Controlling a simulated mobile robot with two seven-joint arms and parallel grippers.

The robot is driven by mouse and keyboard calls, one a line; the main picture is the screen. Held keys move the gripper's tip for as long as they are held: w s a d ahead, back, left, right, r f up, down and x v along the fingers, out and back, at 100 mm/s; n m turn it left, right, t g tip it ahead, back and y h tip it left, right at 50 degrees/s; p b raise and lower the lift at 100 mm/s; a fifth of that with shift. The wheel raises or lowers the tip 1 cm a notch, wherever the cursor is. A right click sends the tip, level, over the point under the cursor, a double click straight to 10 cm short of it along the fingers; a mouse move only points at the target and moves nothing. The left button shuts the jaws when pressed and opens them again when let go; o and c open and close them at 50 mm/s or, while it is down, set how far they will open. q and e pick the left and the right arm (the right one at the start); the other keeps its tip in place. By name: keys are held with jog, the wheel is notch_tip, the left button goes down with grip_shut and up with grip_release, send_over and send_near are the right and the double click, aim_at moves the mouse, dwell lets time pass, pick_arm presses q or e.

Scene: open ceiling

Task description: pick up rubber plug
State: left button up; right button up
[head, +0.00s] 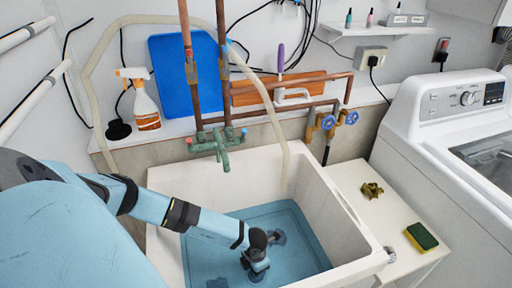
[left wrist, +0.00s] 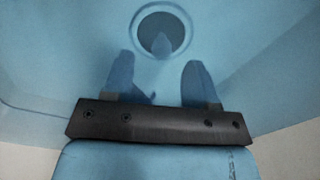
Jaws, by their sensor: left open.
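A dark round piece with a pale ring rim, which looks like the rubber plug (left wrist: 162,32), shows at the top middle of the left wrist view. A lighter pointed part stands up at its middle. I cannot tell for sure whether the ring belongs to the plug or to a drain around it. My left gripper (left wrist: 158,82) is open and empty, with the round piece just beyond and between its fingertips, apart from them. My right gripper is not in view.
The sink walls surround my left arm. Copper pipes and a green tap (head: 218,146) stand at the back. A side table (head: 376,212) holds a brass-coloured piece (head: 372,190) and a sponge (head: 421,237). A spray bottle (head: 144,104) and a blue board (head: 186,78) are behind.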

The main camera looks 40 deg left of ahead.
pick_arm(q)
jog(key=shift+f, duration=1.6)
jog(key=shift+c, duration=0.4)
grip_shut()
notch_tip(320, 180, up, 20)
